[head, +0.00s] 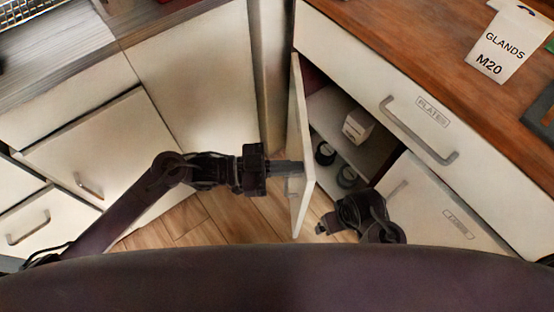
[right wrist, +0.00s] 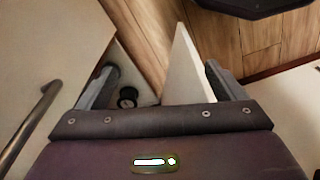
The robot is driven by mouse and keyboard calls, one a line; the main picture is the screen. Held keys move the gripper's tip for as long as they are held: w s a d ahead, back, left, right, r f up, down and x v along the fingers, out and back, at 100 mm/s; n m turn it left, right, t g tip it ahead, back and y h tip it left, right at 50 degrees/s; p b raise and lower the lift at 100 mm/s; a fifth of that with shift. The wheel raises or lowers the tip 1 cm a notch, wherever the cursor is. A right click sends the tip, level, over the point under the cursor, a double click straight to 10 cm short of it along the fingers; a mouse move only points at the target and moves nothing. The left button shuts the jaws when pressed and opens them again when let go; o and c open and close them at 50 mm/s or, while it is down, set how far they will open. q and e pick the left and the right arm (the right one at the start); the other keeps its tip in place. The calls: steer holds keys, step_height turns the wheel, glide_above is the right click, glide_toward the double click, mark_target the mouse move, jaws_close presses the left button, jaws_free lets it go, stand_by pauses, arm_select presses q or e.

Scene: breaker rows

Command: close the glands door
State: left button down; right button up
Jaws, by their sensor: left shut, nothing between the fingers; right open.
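An open white cabinet door (head: 301,150) stands swung out, seen nearly edge-on, in the middle of the head view. No label on it can be read, so I cannot tell its name from the door itself. My left gripper (head: 290,168) is shut and empty, its tips at the left face of the door; I cannot tell whether they touch. My right gripper (head: 328,222) is open, low and right of the door, by the cabinet opening. In the right wrist view the door (right wrist: 190,75) shows between the right gripper's fingers (right wrist: 160,88), with no grip on it visible.
The open cabinet holds a small white box (head: 357,126) and round black items (head: 325,153). Above it is a drawer marked PLATES (head: 400,110) with a bar handle. A closed door (head: 440,210) is at right.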

step_height(320, 180, down, 8)
steer(key=p, duration=0.2)
arm_select(q)
steer(key=w+d+n+t+y+b, duration=0.1)
steer(key=w+d+n+t, duration=0.1)
steer(key=d, duration=0.8)
steer(key=w+d+n+t+y+b, duration=0.1)
steer(key=w+d+n+t, duration=0.1)
steer(key=d+t, duration=0.4)
steer(key=d+n, duration=0.1)
steer(key=d, duration=0.2)
steer(key=shift+w+d+r+n+t, duration=0.3)
steer(key=shift+d+n+t, duration=0.1)
arm_select(e)
step_height(320, 180, up, 7)
steer(key=shift+a, duration=0.25)
